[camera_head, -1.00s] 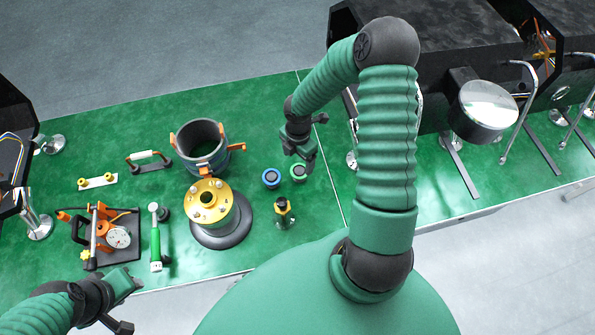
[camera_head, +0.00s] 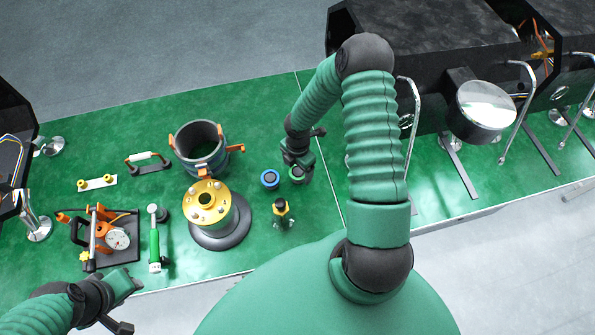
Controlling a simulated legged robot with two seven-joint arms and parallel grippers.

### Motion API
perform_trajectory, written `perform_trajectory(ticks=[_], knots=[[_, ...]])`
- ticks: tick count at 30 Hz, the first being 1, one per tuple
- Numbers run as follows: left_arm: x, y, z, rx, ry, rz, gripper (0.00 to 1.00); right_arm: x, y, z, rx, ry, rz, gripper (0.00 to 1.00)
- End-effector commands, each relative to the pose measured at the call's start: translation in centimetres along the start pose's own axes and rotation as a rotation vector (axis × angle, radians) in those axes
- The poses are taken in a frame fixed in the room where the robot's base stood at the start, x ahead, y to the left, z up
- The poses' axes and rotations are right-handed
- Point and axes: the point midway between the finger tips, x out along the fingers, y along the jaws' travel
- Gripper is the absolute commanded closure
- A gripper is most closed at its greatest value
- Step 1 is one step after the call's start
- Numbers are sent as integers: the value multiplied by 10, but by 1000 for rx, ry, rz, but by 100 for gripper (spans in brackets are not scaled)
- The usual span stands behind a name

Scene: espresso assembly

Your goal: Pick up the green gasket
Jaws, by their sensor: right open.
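The green gasket (camera_head: 296,175) is a small green ring with a dark centre, lying on the green table just right of a blue ring (camera_head: 270,179). My right gripper (camera_head: 300,172) is open and down over the green gasket, covering part of it. I cannot tell whether its fingers touch the ring.
A brass-topped part on a dark base (camera_head: 211,207) and a dark cylinder with orange clamps (camera_head: 200,147) stand left of the gaskets. A small yellow-and-black part (camera_head: 282,212) is in front. A gauge unit (camera_head: 118,238) and a green-handled tool (camera_head: 154,240) are further left.

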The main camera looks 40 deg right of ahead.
Motion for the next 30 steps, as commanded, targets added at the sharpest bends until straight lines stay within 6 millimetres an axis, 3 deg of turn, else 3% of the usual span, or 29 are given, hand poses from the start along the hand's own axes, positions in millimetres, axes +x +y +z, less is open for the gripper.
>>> perform_trajectory(ticks=[10, 25, 30], knots=[[0, 0, 0, 0, 0, 0, 64, 2, 0, 0, -1, -1, 0, 20], [0, 0, 0, 0, 0, 0, 64, 2, 0, 0, -1, 0, 0, 84], [0, 0, 0, 0, 0, 0, 64, 2, 0, 0, -1, -1, 0, 84]])
